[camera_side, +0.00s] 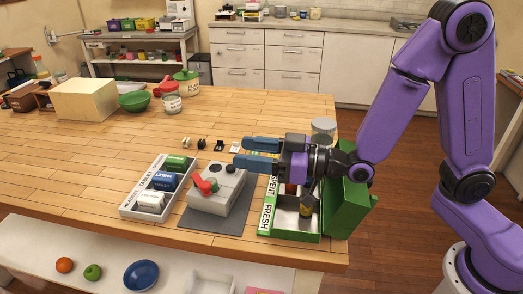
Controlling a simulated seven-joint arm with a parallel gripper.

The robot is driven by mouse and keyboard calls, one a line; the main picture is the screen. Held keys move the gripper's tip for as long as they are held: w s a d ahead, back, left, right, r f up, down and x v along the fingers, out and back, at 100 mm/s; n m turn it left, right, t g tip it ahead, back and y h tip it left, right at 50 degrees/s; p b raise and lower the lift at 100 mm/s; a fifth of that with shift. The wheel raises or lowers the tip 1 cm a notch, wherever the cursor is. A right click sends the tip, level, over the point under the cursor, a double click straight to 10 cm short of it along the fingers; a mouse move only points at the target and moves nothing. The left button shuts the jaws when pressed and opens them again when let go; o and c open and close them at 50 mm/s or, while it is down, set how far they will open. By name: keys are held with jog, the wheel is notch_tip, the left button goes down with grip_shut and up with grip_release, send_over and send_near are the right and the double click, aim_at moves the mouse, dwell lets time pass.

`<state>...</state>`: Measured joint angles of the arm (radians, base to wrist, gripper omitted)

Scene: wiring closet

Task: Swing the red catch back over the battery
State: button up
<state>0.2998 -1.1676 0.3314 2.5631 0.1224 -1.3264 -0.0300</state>
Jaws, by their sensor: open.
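The red catch (204,185) is on the left part of a grey box-shaped device (222,198), which stands on a dark grey mat (192,218). The catch looks tilted up, but its exact angle is too small to tell. I cannot make out a battery under or beside it. Two dark round knobs show on the device's far top. My gripper (240,152) has blue fingers pointing left. It is open and empty, above and beyond the device's far edge, apart from the catch.
Left of the mat is a white tray (128,208) with green, blue and white cells. To the right, a green box (296,236) labelled SPENT and FRESH holds a dark-and-yellow item (307,204). Small black and white pieces lie behind. The table's middle left is clear.

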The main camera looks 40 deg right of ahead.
jog(key=shift+s+d+r, duration=0.2)
jog(key=shift+s+d, duration=0.05)
jog(key=shift+s, duration=0.15)
jog(key=shift+s+d+r, duration=0.2)
jog(key=shift+s, duration=0.2)
